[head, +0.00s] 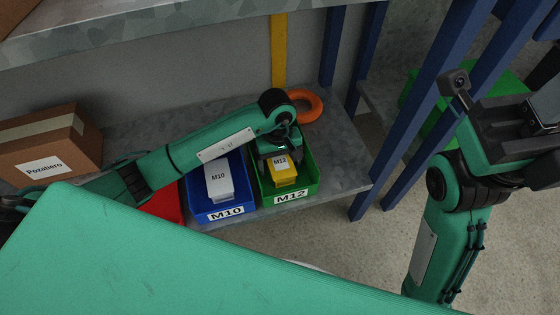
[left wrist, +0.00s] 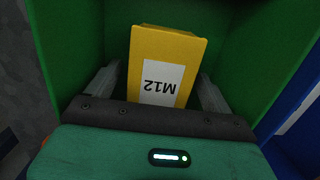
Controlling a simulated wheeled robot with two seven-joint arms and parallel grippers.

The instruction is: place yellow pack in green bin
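The yellow pack (head: 284,178) with a white M12 label is inside the green bin (head: 291,196) marked M12, on the grey shelf. In the left wrist view the pack (left wrist: 167,48) lies between the green walls of the bin (left wrist: 72,45). My left gripper (head: 279,163) reaches down into the bin over the pack. In the left wrist view its fingers (left wrist: 160,82) stand on either side of the pack, with a gap at the left finger; the gripper looks open. My right gripper (head: 520,115) is at the right edge, far from the bin, its fingers unclear.
A blue bin (head: 226,211) marked M10, holding a white pack (head: 219,180), stands left of the green bin. A red bin (head: 163,204) is partly hidden by my left arm. A cardboard box (head: 48,148), an orange ring (head: 306,104) and blue posts (head: 425,110) surround the shelf.

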